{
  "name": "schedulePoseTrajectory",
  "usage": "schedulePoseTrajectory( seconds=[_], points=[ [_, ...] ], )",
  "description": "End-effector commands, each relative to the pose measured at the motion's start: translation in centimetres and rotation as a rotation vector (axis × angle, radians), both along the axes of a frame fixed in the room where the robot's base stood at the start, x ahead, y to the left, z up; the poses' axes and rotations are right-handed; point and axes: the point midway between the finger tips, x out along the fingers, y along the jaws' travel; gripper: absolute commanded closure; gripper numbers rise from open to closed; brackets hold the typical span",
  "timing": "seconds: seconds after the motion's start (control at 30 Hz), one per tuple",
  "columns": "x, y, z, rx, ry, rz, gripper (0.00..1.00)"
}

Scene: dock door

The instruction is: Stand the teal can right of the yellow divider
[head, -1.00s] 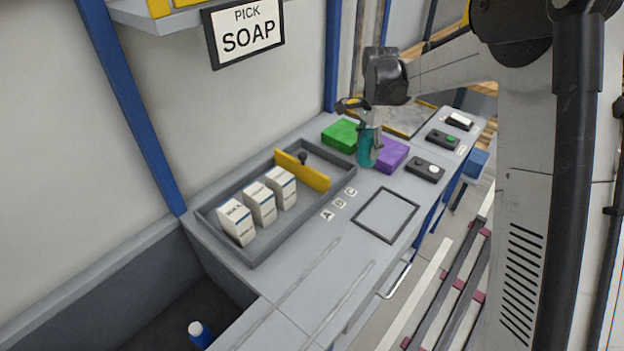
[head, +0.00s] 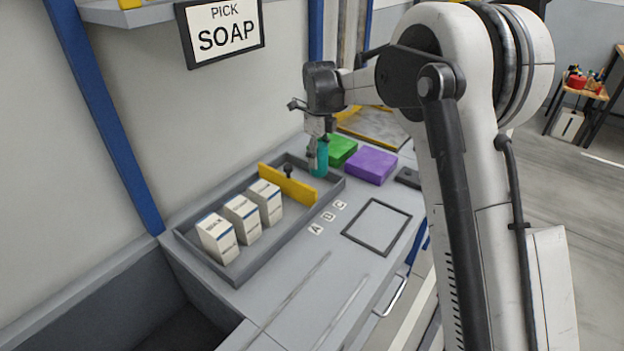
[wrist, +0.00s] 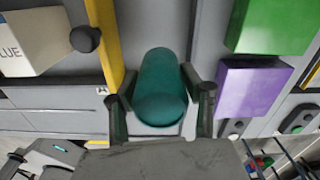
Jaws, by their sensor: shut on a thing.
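The teal can (head: 320,160) is upright in my gripper (head: 316,150), over the right end of the grey tray (head: 232,270). The wrist view also shows the can (wrist: 161,88), with my gripper (wrist: 162,90) having one finger on each side of it. The yellow divider (head: 287,185) stands across the tray, just left of the can, with a black knob (head: 289,171) near it. I cannot tell whether the can's base touches the tray floor.
Several white cartons (head: 243,219) stand in the tray left of the divider. A green block (head: 343,149) and a purple block (head: 370,165) lie beyond the tray's right end. A black square outline (head: 377,227) and letter labels (head: 328,216) mark the counter in front.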

Motion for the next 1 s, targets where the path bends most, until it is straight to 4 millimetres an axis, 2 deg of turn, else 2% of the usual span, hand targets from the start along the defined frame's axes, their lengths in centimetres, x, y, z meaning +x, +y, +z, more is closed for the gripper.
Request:
schedulePoseTrajectory(
  seconds=[0.1, 0.33, 0.57, 0.97, 1.0],
  points=[
    [0.0, 0.0, -1.7, 0.0, 0.0, 0.001, 0.92],
    [0.0, 0.0, -3.3, 0.0, 0.0, 0.002, 0.92],
    [0.0, 0.0, -6.1, 0.0, 0.0, 0.002, 0.92],
    [0.0, 0.0, -6.6, 0.0, 0.0, 0.002, 0.92],
    [0.0, 0.0, -6.5, 0.0, 0.0, 0.002, 0.52]
  ],
)
